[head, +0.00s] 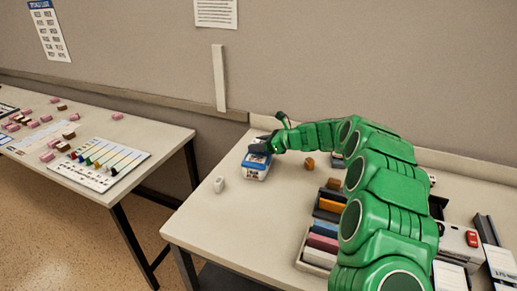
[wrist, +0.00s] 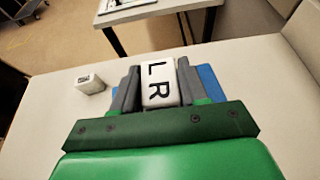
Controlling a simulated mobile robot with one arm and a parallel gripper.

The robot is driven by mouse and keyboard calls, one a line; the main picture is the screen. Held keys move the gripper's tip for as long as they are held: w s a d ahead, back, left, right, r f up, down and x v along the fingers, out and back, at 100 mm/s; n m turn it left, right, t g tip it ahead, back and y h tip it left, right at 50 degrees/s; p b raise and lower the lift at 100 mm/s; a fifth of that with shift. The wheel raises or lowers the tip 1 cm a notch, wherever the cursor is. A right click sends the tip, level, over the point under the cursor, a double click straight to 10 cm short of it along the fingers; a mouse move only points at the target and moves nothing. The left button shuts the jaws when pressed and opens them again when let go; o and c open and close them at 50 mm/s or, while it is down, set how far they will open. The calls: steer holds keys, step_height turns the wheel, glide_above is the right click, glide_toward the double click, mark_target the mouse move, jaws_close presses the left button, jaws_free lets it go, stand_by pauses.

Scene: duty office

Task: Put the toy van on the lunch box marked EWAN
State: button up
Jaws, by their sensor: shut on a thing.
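My gripper (head: 262,150) is at the far left end of the right-hand table. In the wrist view my gripper (wrist: 158,88) is shut on a white block (wrist: 160,85) with the black letters L and R on top. I cannot tell whether this block is the toy van. A blue and white box (head: 255,172) is directly under my gripper, and its blue top (wrist: 210,80) shows beside the fingers. The label on its front is too small to read. Whether the block touches the box is hidden. No lettering EWAN is readable.
A small white item (head: 219,185) stands left of the box; it also shows in the wrist view (wrist: 89,84). A brown block (head: 309,163) lies right of the gripper. Trays of coloured items (head: 318,258) and a red item (head: 472,238) are further right. The table's front left is clear.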

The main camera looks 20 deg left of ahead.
steer(key=shift+f, duration=0.85)
steer(key=shift+f, duration=0.1)
steer(key=o, duration=1)
steer(key=shift+o, duration=0.2)
steer(key=v, duration=1.2)
steer(key=shift+s, duration=0.1)
